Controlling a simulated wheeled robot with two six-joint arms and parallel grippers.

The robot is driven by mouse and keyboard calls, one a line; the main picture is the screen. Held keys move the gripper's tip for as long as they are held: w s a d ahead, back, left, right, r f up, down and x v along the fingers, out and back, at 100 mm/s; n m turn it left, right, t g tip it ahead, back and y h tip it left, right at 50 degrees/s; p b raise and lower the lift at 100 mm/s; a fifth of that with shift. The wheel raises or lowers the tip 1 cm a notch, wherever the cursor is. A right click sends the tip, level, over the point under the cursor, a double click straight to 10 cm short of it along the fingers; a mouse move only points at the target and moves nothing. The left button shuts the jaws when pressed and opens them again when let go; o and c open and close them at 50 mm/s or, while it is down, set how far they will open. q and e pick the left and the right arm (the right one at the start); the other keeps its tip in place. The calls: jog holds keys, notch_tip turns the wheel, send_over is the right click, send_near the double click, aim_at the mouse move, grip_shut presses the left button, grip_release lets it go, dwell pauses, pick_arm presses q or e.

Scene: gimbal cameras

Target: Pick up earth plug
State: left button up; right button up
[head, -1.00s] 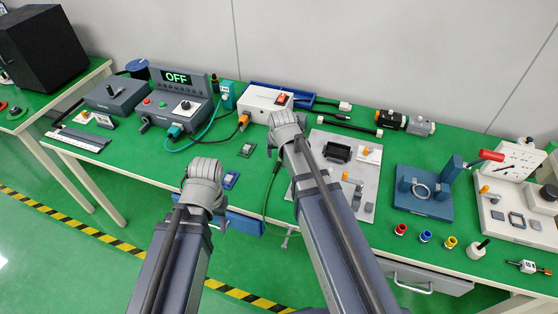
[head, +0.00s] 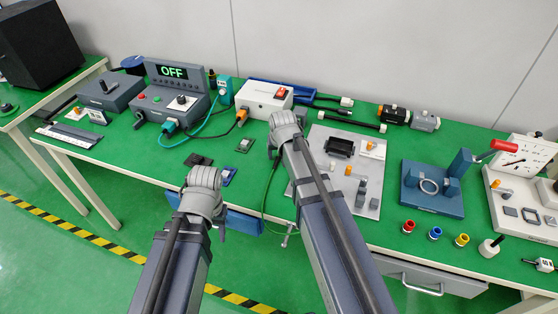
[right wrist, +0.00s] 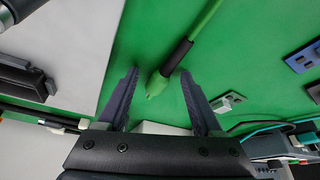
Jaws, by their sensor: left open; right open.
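The earth plug (right wrist: 167,80) is a small green plug with a dark sleeve on a green cable. In the right wrist view it lies on the green bench top, between the fingers of my right gripper (right wrist: 159,79). That gripper is open, with a gap on each side of the plug and no visible contact. In the head view my right gripper (head: 274,145) hides most of the plug, and the green cable (head: 265,192) runs down toward the front edge. My left gripper (head: 206,188) is open near the front edge; its fingers are mostly hidden.
A grey plate (head: 372,195) with fixtures lies just right of my right gripper. Small modules, one grey (head: 243,145) and one blue (head: 229,173), lie to its left. A white box with a red switch (head: 264,101) stands behind. A blue clamp fixture (head: 433,195) stands farther right.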

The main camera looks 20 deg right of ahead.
jog(key=shift+r, duration=0.1)
jog(key=shift+c, duration=0.4)
grip_shut()
